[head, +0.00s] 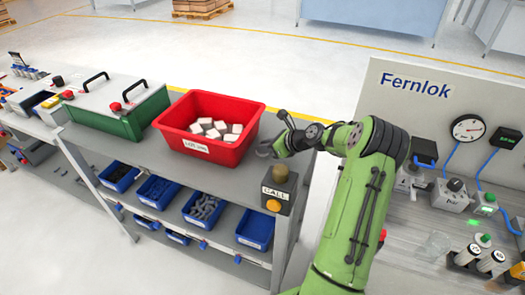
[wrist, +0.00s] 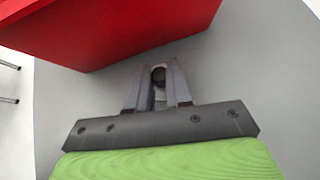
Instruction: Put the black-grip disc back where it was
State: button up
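My gripper (head: 268,149) is over the grey bench top, just right of the red bin, in the head view. In the wrist view my gripper (wrist: 160,70) has its two fingers a small gap apart. A small dark round thing with a pale part below it shows in that gap. I cannot tell whether the fingers touch it, or whether it is the black-grip disc. I cannot make out the disc for sure in the head view.
The red bin (head: 167,126) with pale blocks stands close to my gripper; its wall (wrist: 110,35) fills the upper left of the wrist view. A call box (head: 279,190) is at the bench's front corner. A green case (head: 110,120) is left; a Fernlok panel (head: 385,95) is right.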

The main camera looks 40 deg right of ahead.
grip_shut()
jog(key=shift+r, duration=0.1)
jog(key=shift+s+d+r, duration=0.1)
jog(key=shift+s+r, duration=0.05)
jog(key=shift+r, duration=0.1)
notch_tip(320, 180, up, 7)
jog(key=p, duration=0.2)
jog(key=s+d+p, duration=0.1)
jog(key=s+d, duration=0.4)
jog(key=s, duration=0.3)
jog(key=s+d+p, duration=0.1)
jog(key=s+d, duration=0.4)
jog(key=s, duration=0.3)
jog(key=shift+s+d+f, duration=0.25)
jog(key=shift+d+f, duration=0.1)
jog(key=shift+d, duration=0.05)
